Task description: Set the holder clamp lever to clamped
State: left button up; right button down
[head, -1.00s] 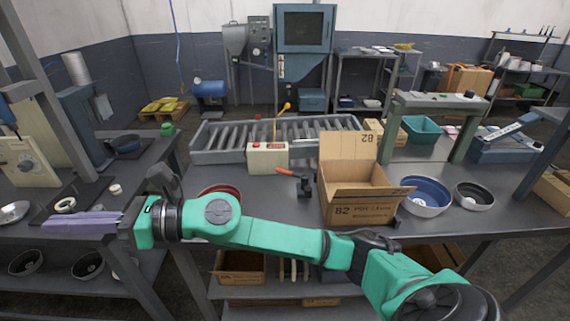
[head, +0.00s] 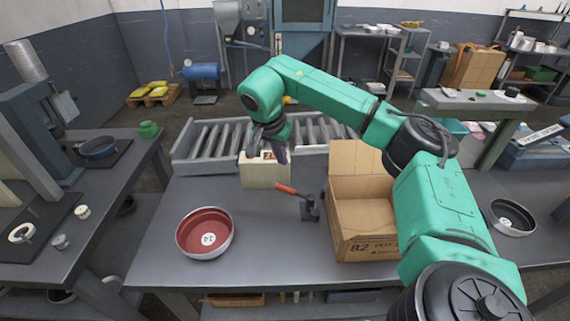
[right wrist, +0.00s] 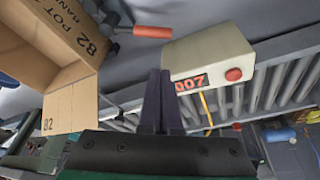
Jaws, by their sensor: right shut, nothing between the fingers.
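The holder clamp has a red-orange lever handle (head: 287,188) and a dark base (head: 310,208). It stands on the table just left of the cardboard box. The handle points left and slightly away from me. The lever handle (right wrist: 152,31) shows there at the top, apart from the fingers. My left gripper is not in view.
The beige box (head: 262,173) has a display reading 007 and a red button (right wrist: 234,75). An open cardboard box (head: 365,248) stands right of the clamp. A red pan (head: 205,232) sits front left. A roller conveyor (head: 215,140) lies behind. The table between pan and clamp is clear.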

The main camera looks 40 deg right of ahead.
jog(key=shift+s+a+f+p, duration=0.3)
jog(key=shift+s+f+p, duration=0.3)
jog(key=shift+s, duration=0.25)
jog(key=x, duration=0.3)
jog(key=shift+w+d+f+p, duration=0.1)
jog(key=shift+w+f+p, duration=0.05)
jog(key=shift+f+p, duration=0.2)
jog(key=shift+p+x, duration=0.35)
jog(key=shift+x, duration=0.75)
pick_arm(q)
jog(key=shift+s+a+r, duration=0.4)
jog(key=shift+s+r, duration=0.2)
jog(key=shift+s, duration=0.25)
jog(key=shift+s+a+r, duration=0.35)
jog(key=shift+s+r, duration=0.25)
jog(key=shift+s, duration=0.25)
pick_arm(e)
jog(key=shift+w+d+f, duration=0.1)
jog(key=shift+d+f, duration=0.05)
jog(key=shift+f, duration=0.45)
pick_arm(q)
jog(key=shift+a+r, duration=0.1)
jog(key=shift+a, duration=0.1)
pick_arm(e)
jog(key=shift+a, duration=0.2)
